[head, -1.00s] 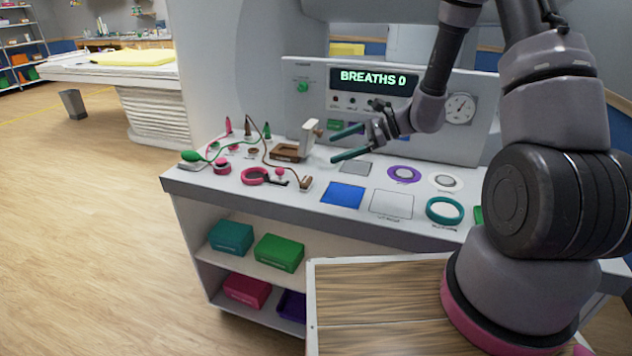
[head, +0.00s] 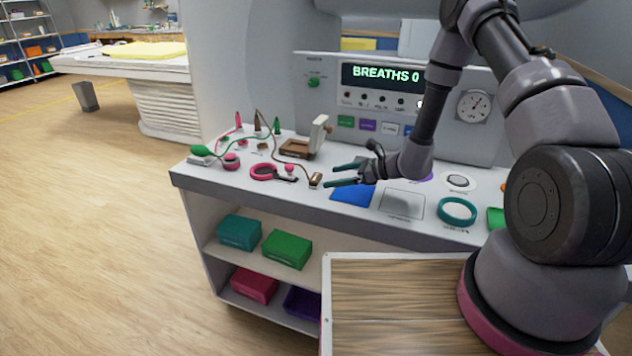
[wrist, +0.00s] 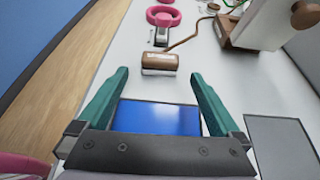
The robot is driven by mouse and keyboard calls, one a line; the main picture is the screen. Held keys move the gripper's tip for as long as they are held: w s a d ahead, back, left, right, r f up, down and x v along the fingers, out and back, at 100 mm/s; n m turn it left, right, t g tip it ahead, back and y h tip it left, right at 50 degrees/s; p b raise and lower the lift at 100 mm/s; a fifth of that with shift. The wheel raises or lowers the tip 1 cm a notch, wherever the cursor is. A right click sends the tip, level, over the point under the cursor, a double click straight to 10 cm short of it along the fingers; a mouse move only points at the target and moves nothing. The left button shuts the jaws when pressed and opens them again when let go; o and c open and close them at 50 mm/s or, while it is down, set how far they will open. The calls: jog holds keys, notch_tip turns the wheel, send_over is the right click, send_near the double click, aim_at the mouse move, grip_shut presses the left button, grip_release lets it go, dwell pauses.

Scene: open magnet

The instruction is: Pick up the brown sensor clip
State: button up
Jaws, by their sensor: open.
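In the wrist view my gripper (wrist: 157,75) has one finger on each side of a blue square (wrist: 160,118).
The cable loops toward several small coloured cones. A teal ring (head: 457,211) and grey square (head: 401,203) lie to the right.

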aim_at(320, 179)
jog(key=x, duration=0.4)
jog(key=shift+w+a+f, duration=0.15)
jog(key=shift+a+f, duration=0.05)
jog(key=c, duration=1.3)
